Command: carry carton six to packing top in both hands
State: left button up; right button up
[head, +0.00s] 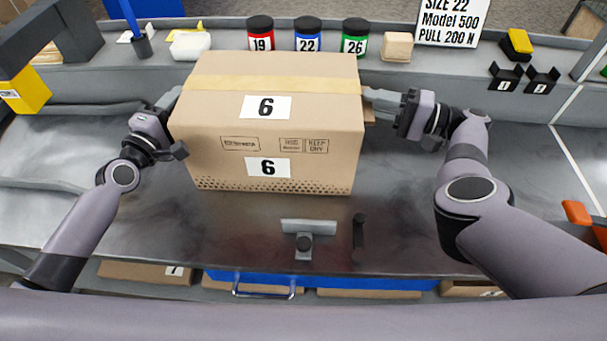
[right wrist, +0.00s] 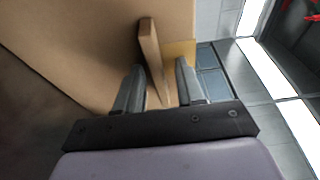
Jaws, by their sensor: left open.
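Carton six (head: 225,115) is a closed brown cardboard box with tan tape and two white labels reading 6. It is at the middle of the grey bench, and I cannot tell if its base touches the surface. My left gripper (head: 170,98) is open at the carton's left side, its fingertips partly hidden. My right gripper (head: 376,98) is at the right side. In the right wrist view, a cardboard tab (right wrist: 151,55) on the carton stands between the fingers of my right gripper (right wrist: 160,85), with gaps beside it. No surface marked as packing top can be identified.
Jars 19 (head: 260,35), 22 (head: 307,35) and 26 (head: 355,37) stand behind the carton. A grey T-shaped tool (head: 308,228) and a dark bar (head: 358,238) lie in front. The bench right of my right arm is mostly clear. Bins sit below the front edge.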

pick_arm(q)
jog(key=v, duration=1.2)
pick_arm(e)
jog(key=v, duration=1.2)
pick_arm(q)
jog(key=shift+r, duration=0.1)
